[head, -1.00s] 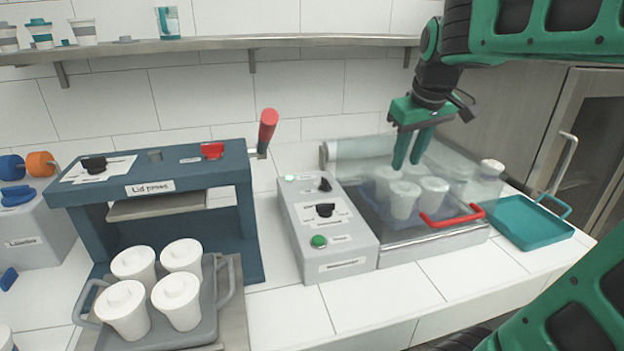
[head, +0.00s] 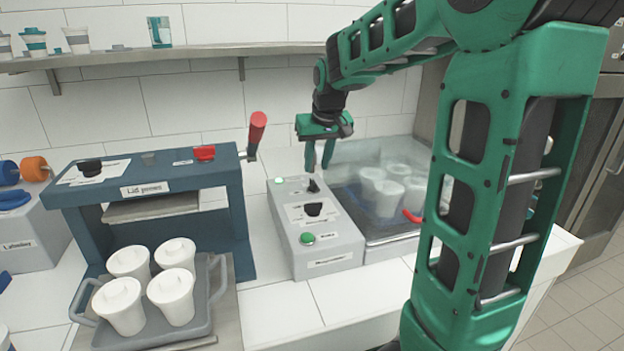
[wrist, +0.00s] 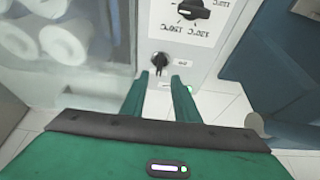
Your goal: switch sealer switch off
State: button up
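The sealer's grey control box (head: 330,246) stands in the middle of the counter. Its small black sealer switch (head: 314,186) is at the back end, beside a lit green lamp (head: 279,181). My gripper (head: 318,166) points down just above and behind the switch, fingers parted and empty. In the wrist view the switch (wrist: 159,60) lies just ahead of the fingertips of my gripper (wrist: 163,77), nearly in line with the gap between them. I cannot tell whether they touch. The lamp (wrist: 188,89) shows partly behind the finger on the picture's right.
A larger black dial (head: 313,209) and a green button (head: 307,238) share the box. Right of it is the sealer with cups (head: 388,198) under a clear cover with a red handle (head: 412,216). The lid press (head: 150,195) stands left. A shelf (head: 200,50) runs above.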

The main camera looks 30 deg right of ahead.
aim_at(313, 181)
jog(key=x, duration=0.6)
jog(key=shift+w+f, duration=0.1)
jog(key=shift+f, duration=0.2)
jog(key=shift+c, duration=0.7)
